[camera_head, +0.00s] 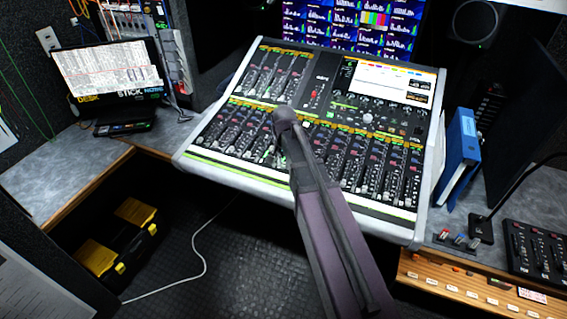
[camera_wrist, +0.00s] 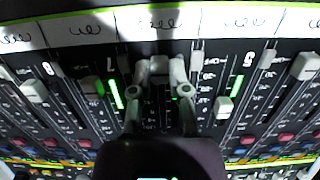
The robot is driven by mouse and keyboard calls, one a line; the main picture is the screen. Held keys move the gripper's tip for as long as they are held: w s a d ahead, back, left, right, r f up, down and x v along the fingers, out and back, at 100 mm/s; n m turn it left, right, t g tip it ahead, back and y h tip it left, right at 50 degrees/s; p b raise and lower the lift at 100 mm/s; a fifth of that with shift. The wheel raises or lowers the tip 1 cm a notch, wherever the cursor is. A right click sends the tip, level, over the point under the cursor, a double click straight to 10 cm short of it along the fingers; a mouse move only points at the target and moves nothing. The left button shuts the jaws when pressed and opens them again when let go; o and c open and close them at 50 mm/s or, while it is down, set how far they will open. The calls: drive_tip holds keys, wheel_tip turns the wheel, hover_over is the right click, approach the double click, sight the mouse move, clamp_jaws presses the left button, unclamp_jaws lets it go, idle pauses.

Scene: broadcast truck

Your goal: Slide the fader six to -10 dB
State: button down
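The mixing console (camera_head: 190,148) has rows of faders. In the wrist view, the strip of fader six lies between the strips marked 7 and 5, its own number hidden. A pale cap, fader six (camera_wrist: 159,69), sits near the label-strip end of its slot, between my gripper's fingertips (camera_wrist: 160,76). The fingers flank the cap closely; whether they press on it I cannot tell. In the head view, my gripper (camera_head: 285,117) is over the console's middle, its fingertips hidden by my arm. The scale beside fader six is mostly covered.
Neighbouring fader caps stand close by: one at right (camera_wrist: 223,107), another at far left (camera_wrist: 35,91). A laptop (camera_head: 108,75) is on the left desk. A blue binder (camera_head: 458,150) stands right of the console. A yellow-black toolbox (camera_head: 118,238) is on the floor.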

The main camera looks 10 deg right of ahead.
drive_tip(key=shift+w+d+r+p, duration=0.2)
drive_tip(key=shift+w+d, duration=0.6)
drive_tip(key=shift+w, duration=0.3)
drive_tip(key=shift+w+d+r+p, duration=0.2)
drive_tip(key=shift+w+d, duration=0.6)
drive_tip(key=shift+w, duration=0.3)
drive_tip(key=c, duration=0.6)
unclamp_jaws()
drive_tip(key=shift+s+a, duration=0.1)
